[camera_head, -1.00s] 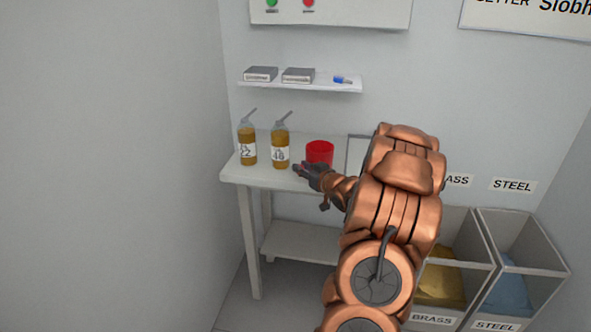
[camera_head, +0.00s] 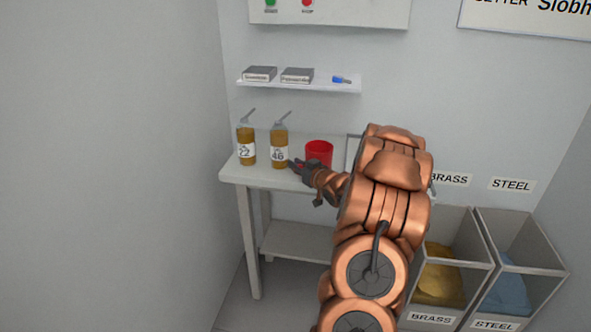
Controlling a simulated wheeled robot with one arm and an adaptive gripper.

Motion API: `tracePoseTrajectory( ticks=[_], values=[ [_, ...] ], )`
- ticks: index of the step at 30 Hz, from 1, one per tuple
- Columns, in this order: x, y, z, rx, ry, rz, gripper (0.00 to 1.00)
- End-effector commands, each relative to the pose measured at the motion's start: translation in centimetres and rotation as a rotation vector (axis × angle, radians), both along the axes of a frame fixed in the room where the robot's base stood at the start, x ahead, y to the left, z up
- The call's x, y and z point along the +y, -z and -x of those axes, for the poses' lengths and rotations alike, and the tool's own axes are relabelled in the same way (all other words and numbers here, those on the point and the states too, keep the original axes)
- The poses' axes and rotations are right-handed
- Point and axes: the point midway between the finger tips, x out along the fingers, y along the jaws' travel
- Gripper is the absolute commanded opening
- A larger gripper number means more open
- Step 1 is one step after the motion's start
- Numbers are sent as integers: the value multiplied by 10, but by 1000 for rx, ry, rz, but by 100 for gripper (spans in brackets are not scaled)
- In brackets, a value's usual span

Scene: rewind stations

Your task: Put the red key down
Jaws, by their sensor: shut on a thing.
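My gripper (camera_head: 297,165) is at the front of the white table (camera_head: 240,176), just right of the bottle marked 46 and in front of the red cup (camera_head: 319,151). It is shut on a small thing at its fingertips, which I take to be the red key. The key is too small and too covered by the fingers to make out clearly. I cannot tell whether it touches the tabletop.
Two amber bottles (camera_head: 247,148) (camera_head: 279,149), marked 22 and 46, stand on the table's left part. A shelf (camera_head: 300,85) above holds two grey boxes and a blue item. Brass (camera_head: 437,279) and steel (camera_head: 508,286) bins stand at right. My arm hides the table's right part.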

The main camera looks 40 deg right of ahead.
Motion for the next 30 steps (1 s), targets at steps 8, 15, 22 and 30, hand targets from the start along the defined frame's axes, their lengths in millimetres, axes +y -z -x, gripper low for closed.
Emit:
tracePoseTrajectory(
  ticks=[8,15,22,30],
  values=[
    [0,-5,0,0,0,1,0],
    [0,-28,0,0,1,1,0],
    [14,-37,10,0,0,-1,0],
    [48,-40,34,0,-1,-1,0]
  ],
)
